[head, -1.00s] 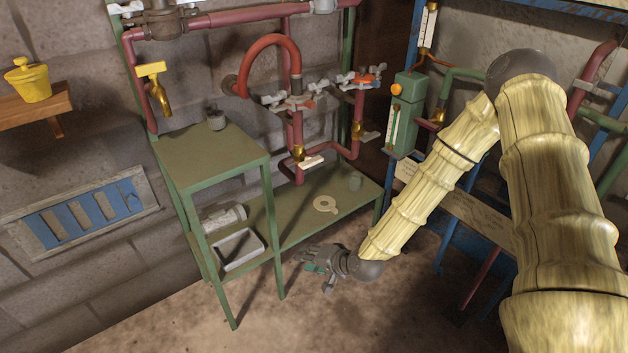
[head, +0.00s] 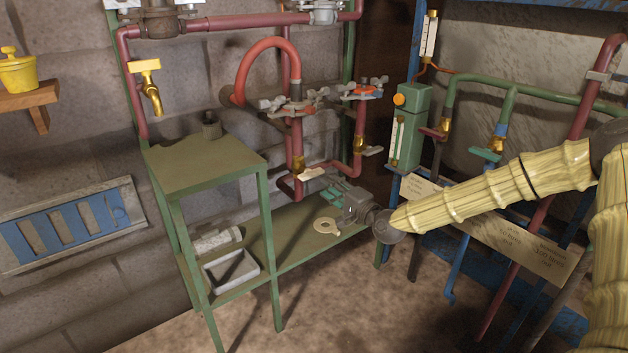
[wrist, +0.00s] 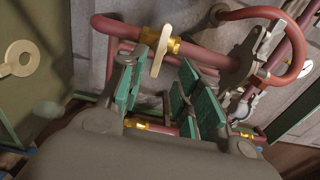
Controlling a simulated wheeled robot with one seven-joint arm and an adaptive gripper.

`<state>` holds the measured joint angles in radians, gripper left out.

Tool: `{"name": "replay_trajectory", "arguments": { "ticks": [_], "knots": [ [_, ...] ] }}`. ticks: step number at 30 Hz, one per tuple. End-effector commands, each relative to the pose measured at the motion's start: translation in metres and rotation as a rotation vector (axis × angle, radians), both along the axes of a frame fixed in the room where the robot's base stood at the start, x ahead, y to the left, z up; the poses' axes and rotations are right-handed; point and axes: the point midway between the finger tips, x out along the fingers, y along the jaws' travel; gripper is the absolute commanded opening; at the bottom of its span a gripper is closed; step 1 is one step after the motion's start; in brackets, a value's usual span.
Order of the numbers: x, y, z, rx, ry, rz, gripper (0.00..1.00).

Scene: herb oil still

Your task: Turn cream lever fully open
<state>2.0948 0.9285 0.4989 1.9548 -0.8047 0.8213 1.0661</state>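A cream lever (head: 311,174) sits on a brass valve (head: 298,163) low on a red vertical pipe and lies across it. In the wrist view this cream lever (wrist: 161,50) stands across the pipe, just beyond my fingers. A second pale lever (head: 372,150) is on the brass valve to its right; I cannot tell from the frames which one the task means. My gripper (head: 338,196) is low and right of the first lever, above the lower shelf. In the wrist view my gripper (wrist: 157,88) has its green pads apart with nothing held. I see no contact with a lever.
A green bench (head: 205,158) stands left, with a grey tray (head: 232,272) below. A pale ring (head: 327,226) lies on the lower shelf (head: 295,240). Grey valve handles (head: 285,103) and an orange looped pipe (head: 268,44) are above. A green gauge box (head: 408,128) is right.

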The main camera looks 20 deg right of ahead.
Motion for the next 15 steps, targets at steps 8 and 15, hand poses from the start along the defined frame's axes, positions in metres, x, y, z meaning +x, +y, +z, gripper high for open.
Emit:
{"name": "replay_trajectory", "arguments": {
  "ticks": [8,15],
  "knots": [
    [0.042,0.017,-0.003,-0.002,0.0,0.002,0.34],
    [0.071,0.028,-0.002,-0.003,0.0,0.003,0.34]
  ]
}}
